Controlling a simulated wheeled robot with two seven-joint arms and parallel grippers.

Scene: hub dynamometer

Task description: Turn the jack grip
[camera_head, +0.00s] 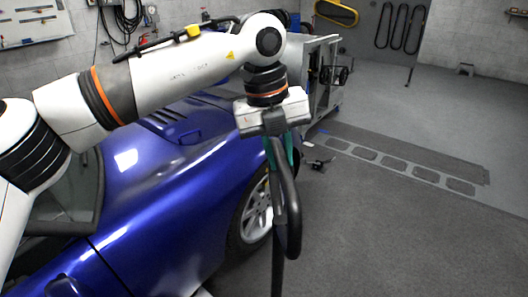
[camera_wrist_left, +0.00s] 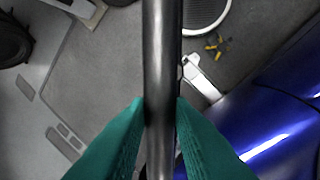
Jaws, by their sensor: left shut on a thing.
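The jack grip (camera_head: 291,215) is a black looped bar beside the blue car's front wheel, at the end of a dark upright shaft that runs out of the bottom of the head view. My left gripper (camera_head: 281,152) points down with its teal fingers at the top of the grip. In the left wrist view the dark bar (camera_wrist_left: 161,60) runs top to bottom between the two teal fingers of my left gripper (camera_wrist_left: 161,125), which are shut on it. The fingers hide part of the bar. My right gripper is not in view.
The blue car (camera_head: 170,210) stands close by on the left, its front wheel (camera_head: 256,212) near the grip. A grey metal cabinet (camera_head: 322,80) stands behind. A floor plate with several openings (camera_head: 400,165) lies to the right.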

